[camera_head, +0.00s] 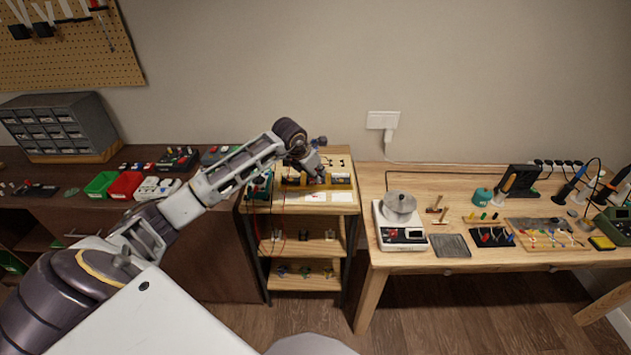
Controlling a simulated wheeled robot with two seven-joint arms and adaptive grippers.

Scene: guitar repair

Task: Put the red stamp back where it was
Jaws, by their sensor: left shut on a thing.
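My left gripper (320,178) is over the top of the small wooden shelf unit (345,208), pointing down at its back right part. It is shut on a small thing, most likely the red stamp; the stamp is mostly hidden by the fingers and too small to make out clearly. The fingertips are close to a yellow-edged holder (341,181) on the shelf top; I cannot tell whether the stamp touches it. White paper with a small red mark (315,197) lies in front of the holder. My right gripper is not in view.
The shelf top also holds a teal item (260,185) at its left. A workbench (375,275) at right carries a scale (402,238) and several tools. A dark cabinet (215,240) at left carries a green bin (100,184) and a red bin (125,184).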

